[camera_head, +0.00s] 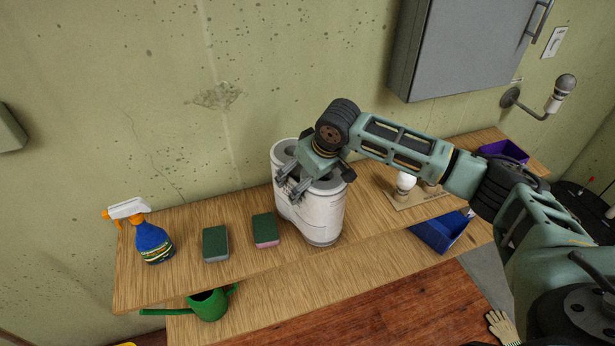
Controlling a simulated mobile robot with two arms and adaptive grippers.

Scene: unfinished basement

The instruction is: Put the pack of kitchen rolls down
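The pack of kitchen rolls (321,216) is white, with at least two rolls side by side, and stands upright at the wooden shelf (190,282). I cannot tell whether its base touches the board. My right gripper (288,189) is at the top of the pack, pointing down and left, with its two fingers over the middle between the rolls. The gripper hides part of the pack's top. I cannot tell whether the fingers are closed on it. My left gripper is not in view.
Left of the pack are two sponges (265,230) (215,244) and a blue spray bottle (152,243). Right are a light bulb (404,184) on a board and a blue bin (441,231). A green watering can (208,305) sits below. A grey cabinet (462,45) hangs above.

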